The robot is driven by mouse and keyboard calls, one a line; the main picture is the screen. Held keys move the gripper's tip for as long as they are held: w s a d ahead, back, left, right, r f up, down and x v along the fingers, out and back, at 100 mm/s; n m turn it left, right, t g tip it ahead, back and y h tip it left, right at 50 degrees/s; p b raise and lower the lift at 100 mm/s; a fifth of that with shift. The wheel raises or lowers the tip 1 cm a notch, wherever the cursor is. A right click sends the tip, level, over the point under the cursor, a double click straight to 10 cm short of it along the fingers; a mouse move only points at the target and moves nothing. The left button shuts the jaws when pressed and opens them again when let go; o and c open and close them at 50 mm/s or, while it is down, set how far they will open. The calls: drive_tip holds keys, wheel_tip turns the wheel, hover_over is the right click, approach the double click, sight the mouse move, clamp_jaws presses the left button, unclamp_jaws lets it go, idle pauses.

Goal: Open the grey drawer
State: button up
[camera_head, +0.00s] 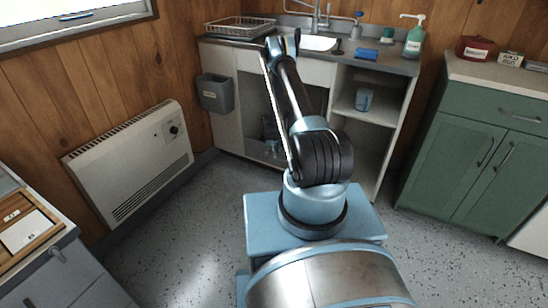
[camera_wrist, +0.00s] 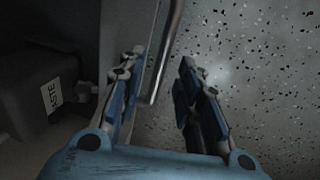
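A grey cabinet (camera_head: 68,285) with a drawer front stands at the lower left of the head view. No grey drawer can be made out in the wrist view.
A grey waste bin (camera_head: 215,93) hangs on the sink unit (camera_head: 225,65); it is also left of my gripper in the wrist view (camera_wrist: 35,90). A heater (camera_head: 130,160) is on the left wall. A green cabinet (camera_head: 480,150) stands right. Speckled floor is clear at left.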

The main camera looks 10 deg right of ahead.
drive_tip(key=shift+w+d+f, duration=0.1)
drive_tip(key=shift+w+f, duration=0.1)
drive_tip(key=shift+f, duration=1)
clamp_jaws()
